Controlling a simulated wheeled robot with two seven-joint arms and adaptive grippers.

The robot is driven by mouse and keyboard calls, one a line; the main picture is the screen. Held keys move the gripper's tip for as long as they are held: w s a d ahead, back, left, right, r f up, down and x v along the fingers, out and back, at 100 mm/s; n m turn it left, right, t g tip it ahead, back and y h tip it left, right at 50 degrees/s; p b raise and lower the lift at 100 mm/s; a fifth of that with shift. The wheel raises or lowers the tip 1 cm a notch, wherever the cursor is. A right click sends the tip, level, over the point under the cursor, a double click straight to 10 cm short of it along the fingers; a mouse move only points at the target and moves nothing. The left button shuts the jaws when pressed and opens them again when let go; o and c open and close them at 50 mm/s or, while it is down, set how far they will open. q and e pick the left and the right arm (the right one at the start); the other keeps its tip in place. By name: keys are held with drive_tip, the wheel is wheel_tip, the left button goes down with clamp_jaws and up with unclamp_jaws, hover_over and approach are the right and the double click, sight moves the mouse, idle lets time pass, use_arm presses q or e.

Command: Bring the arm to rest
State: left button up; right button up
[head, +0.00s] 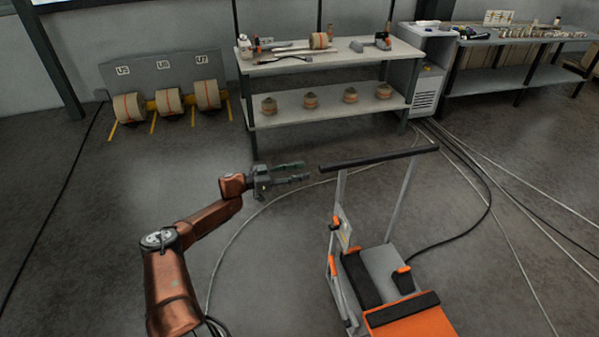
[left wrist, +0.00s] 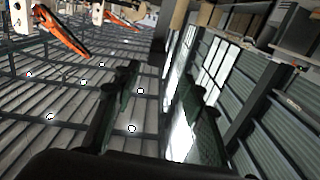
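My left arm (head: 205,220) comes in from the lower left with copper-coloured links. Its gripper (head: 303,172) points right, with two fingers spread apart and nothing between them. It hangs over open floor just left of the black handle bar (head: 380,157) of a cart. In the left wrist view the gripper (left wrist: 160,85) also shows two dark green fingers standing apart with empty space between. My right gripper is not in the head view.
The cart (head: 405,310) with orange and grey parts stands at lower right. A shelf table (head: 330,110) holds rolls and tools. Several kraft rolls (head: 168,102) sit in marked bays at back left. Cables (head: 480,190) cross the floor at right. Floor at left is mostly clear.

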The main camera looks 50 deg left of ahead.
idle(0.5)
